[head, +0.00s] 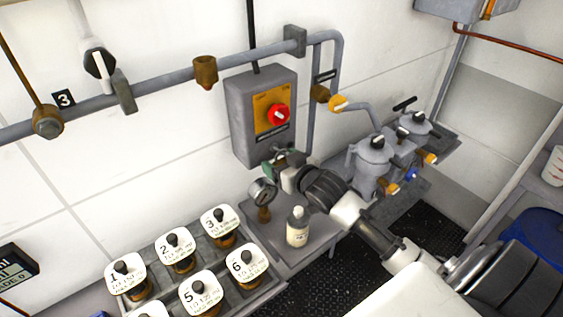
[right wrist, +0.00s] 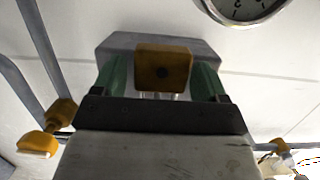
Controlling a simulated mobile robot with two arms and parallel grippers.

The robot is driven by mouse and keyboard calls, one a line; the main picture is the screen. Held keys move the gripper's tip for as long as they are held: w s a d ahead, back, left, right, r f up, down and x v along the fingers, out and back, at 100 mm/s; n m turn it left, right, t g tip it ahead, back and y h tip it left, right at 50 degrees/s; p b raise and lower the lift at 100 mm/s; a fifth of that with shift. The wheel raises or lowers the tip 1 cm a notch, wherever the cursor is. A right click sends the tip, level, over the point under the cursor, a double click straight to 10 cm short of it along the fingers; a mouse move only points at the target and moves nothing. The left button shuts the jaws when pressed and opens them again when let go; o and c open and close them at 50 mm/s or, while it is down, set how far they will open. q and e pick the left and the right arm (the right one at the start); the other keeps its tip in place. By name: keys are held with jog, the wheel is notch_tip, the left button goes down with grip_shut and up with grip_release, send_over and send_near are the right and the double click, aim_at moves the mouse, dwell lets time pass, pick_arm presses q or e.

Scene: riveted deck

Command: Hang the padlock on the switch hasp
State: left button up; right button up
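The grey switch box (head: 262,112) hangs on the white wall, with a yellow plate and a red rotary switch (head: 278,113) on its front. The hasp is too small to make out. My right gripper (head: 283,158) is at the box's lower edge in the head view. Bits of bright metal show just below the padlock body; the rest of the shackle is hidden. A grey surface lies behind the padlock. My left gripper is not in view.
A pressure gauge (head: 263,191) and a white bottle (head: 298,227) stand just below the gripper. A grey pipe with a yellow-handled valve (head: 338,103) runs right of the box. Grey filter housings (head: 372,158) stand further right.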

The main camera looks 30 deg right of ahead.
jog(key=shift+o, duration=0.2)
jog(key=shift+s, duration=0.1)
jog(key=shift+s, duration=0.3)
jog(key=b+v, duration=0.2)
jog(key=v, duration=0.8)
